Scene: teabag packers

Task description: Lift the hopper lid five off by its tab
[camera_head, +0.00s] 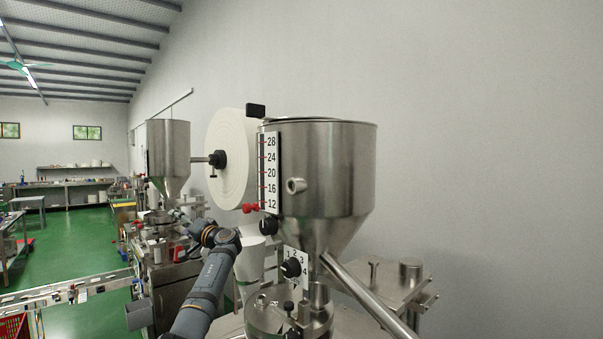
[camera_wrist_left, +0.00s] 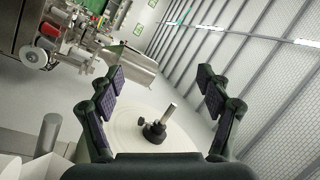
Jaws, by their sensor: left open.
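The near steel hopper (camera_head: 325,165) stands right of centre in the head view. Its lid (camera_head: 315,120) shows only as a thin dark edge along the rim, seen almost edge-on. A black block (camera_head: 256,110) at the rim's left end looks like the lid's tab. My left gripper (camera_head: 180,214) is small in the head view, well below and left of the tab, apart from it. In the left wrist view my left gripper (camera_wrist_left: 163,78) has its fingers spread wide with nothing between them. The lid and tab are not recognisable there. My right gripper is not in view.
A white paper roll (camera_head: 230,160) on a black hub stands just left of the hopper; the roll (camera_wrist_left: 180,140) also shows beyond my fingers. A second hopper (camera_head: 168,150) stands farther back. A slanted steel tube (camera_head: 365,295) runs below the near hopper. The space above it is clear.

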